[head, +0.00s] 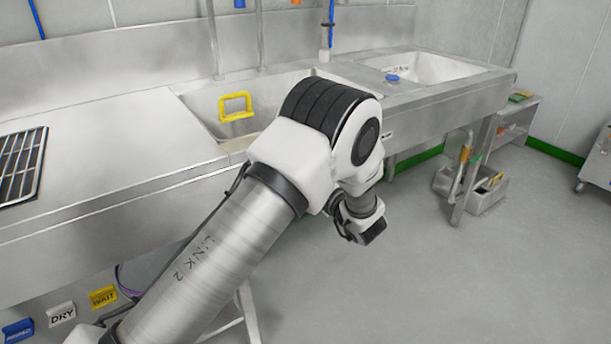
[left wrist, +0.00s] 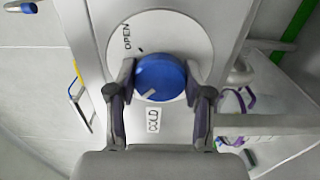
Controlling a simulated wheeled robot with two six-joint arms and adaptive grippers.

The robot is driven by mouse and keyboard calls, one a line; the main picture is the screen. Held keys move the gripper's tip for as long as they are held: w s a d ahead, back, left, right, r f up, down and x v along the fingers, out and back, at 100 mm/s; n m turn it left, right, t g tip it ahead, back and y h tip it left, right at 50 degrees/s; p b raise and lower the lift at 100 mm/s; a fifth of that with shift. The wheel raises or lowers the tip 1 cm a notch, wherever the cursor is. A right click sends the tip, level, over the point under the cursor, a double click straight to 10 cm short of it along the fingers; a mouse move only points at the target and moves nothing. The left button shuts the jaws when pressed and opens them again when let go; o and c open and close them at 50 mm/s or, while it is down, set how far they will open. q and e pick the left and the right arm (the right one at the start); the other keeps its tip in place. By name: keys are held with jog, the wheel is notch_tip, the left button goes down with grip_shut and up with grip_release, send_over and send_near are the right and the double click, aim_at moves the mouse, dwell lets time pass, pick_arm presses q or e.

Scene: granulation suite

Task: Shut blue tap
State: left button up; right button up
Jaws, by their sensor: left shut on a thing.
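The blue tap (left wrist: 161,77) is a round knob on a pale round plate (left wrist: 178,30) marked OPEN in the left wrist view. A COLD label (left wrist: 153,120) sits just below the knob, and a white mark on the knob's face points down-left, away from the OPEN mark. My left gripper (left wrist: 160,85) has one finger on each side of the knob and is shut on it. In the head view my left arm covers the sink front, and I cannot make out the fingers or this knob there. My right gripper is in neither view.
Steel sinks (head: 345,85) run along the wall, with a small blue object (head: 392,77) on the ledge. A yellow frame (head: 236,106) is at the left basin. A grey crate (head: 487,190) stands under the right end. The floor (head: 450,270) in front is clear.

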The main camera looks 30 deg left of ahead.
pick_arm(q)
jog(key=o, duration=1.2)
jog(key=shift+c, duration=0.2)
jog(key=v, duration=0.7)
jog(key=shift+d, duration=0.15)
jog(key=shift+s, duration=0.1)
